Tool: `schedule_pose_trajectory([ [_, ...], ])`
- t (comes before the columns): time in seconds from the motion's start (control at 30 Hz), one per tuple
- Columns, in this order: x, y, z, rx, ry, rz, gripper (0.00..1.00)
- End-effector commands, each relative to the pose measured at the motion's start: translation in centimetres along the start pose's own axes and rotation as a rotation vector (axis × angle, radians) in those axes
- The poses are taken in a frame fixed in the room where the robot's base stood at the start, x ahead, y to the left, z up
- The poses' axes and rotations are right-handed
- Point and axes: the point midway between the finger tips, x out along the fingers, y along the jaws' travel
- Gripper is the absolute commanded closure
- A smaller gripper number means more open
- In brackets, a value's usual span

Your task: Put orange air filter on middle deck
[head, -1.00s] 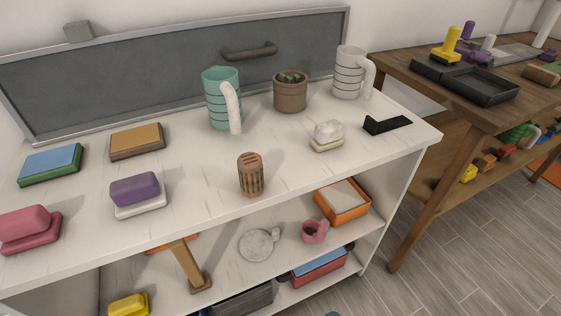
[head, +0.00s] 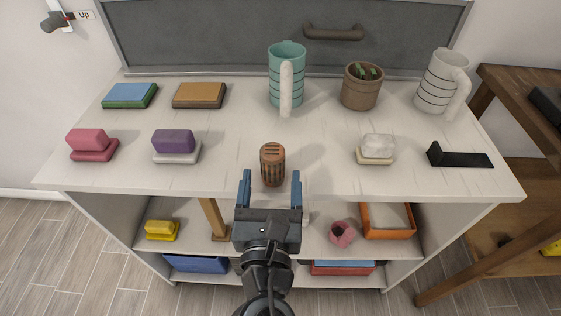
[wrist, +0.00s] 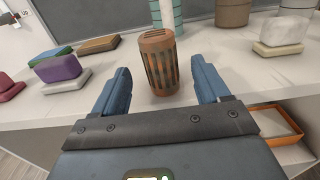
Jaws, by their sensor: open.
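The orange air filter (head: 272,164) is a small upright cylinder with dark slots. It stands on the white top deck near the front edge. In the wrist view the filter (wrist: 158,62) is upright just beyond and between the fingertips. My gripper (head: 270,180) is open, with blue fingers pointing at the filter from the front; its fingers also show in the wrist view (wrist: 162,88). The filter does not look gripped. The middle deck (head: 190,222) lies below the top deck and is partly hidden by my arm.
On the top deck stand a teal mug (head: 287,85), a brown pot (head: 361,90), a white mug (head: 440,85), and several block stacks. The middle deck bears a yellow block (head: 161,229), a pink cup (head: 342,234) and an orange tray (head: 364,222). A wooden table (head: 500,262) stands at right.

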Motion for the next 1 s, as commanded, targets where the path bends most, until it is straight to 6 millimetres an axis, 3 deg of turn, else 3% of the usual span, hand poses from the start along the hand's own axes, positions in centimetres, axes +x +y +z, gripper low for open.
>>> schedule_pose_trajectory([
  [0.27,2.5,-0.1,0.2,0.004,0.0,-0.001,0.25],
  [0.53,6.1,-0.1,0.5,0.006,0.0,0.0,0.25],
  [0.8,6.7,-0.1,0.3,0.006,0.002,0.001,0.25],
  [1.0,6.7,-0.1,0.3,0.006,0.002,0.001,0.43],
])
